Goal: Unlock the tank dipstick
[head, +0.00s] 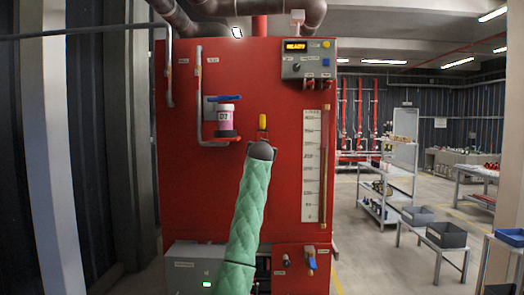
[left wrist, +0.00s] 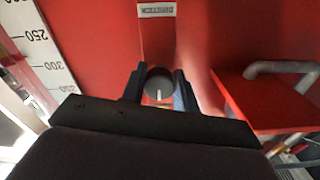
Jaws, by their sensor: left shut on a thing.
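The red tank (head: 215,75) fills the middle of the head view. A yellow handle (head: 262,122), likely the dipstick's, stands upright on its front, just above the end of my left arm. In the left wrist view, my left gripper (left wrist: 158,76) is shut on a dark round knob (left wrist: 154,83) with a white mark, one finger on each side. A bit of yellow-orange shows just below the knob. An upside-down label (left wrist: 157,10), apparently reading DIPSTICK, sits above the knob. My right gripper is out of view.
A red shelf with a labelled jar (head: 226,121) sticks out left of the dipstick. Grey pipes (head: 199,100) run beside it. A white level scale (head: 311,165) is to the right, below a control panel (head: 307,59). Shelves and tables with bins stand further right.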

